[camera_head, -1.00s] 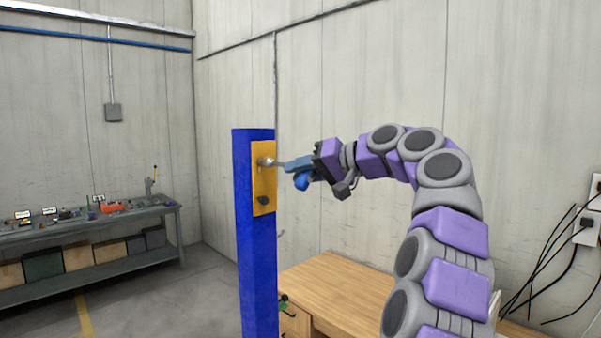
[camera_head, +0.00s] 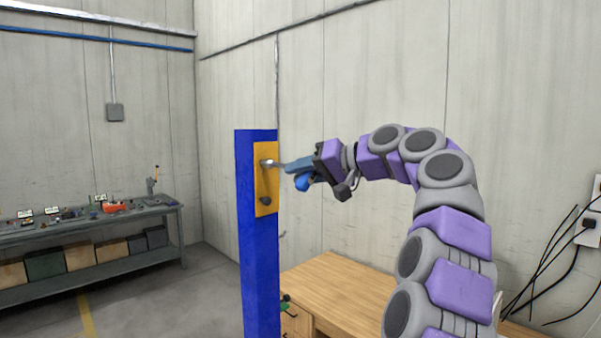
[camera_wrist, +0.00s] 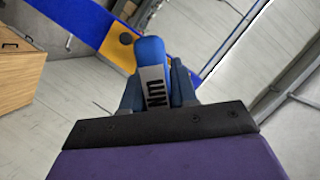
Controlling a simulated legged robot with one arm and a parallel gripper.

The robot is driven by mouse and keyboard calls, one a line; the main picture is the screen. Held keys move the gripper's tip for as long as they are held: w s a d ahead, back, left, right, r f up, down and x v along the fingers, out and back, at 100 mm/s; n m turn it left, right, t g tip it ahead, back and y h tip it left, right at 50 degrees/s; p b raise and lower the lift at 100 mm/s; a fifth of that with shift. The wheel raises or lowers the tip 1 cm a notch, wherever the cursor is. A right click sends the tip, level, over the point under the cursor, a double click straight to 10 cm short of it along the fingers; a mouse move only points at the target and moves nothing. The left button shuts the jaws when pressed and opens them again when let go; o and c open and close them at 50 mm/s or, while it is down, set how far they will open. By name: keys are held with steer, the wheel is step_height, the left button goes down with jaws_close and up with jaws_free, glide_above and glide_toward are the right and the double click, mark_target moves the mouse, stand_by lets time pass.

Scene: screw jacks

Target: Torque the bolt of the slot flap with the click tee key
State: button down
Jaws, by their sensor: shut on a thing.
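The slot flap is a yellow plate (camera_head: 265,185) on the upper part of a blue post (camera_head: 256,250). A dark bolt or knob (camera_head: 266,201) shows low on the plate. My gripper (camera_head: 305,172) is shut on the click tee key (camera_head: 300,184), which has a blue handle and a grey shank. The shank reaches left to the upper part of the plate, where its tip meets a grey fitting. In the wrist view the blue handle (camera_wrist: 150,50) sits between the fingers and hides part of the yellow plate (camera_wrist: 118,45). The exact seat of the tip on the bolt is hidden.
A wooden desk (camera_head: 350,290) with drawers stands below my arm. A grey workbench (camera_head: 120,225) with tools and boxes is at the left wall. Black cables (camera_head: 560,255) hang at the right wall. Open floor lies between bench and post.

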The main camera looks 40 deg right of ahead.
steer(key=shift+w, duration=0.3)
steer(key=shift+s, duration=0.4)
stand_by(0.3)
steer(key=shift+a+r+p, duration=0.1)
steer(key=shift+p, duration=0.2)
stand_by(0.6)
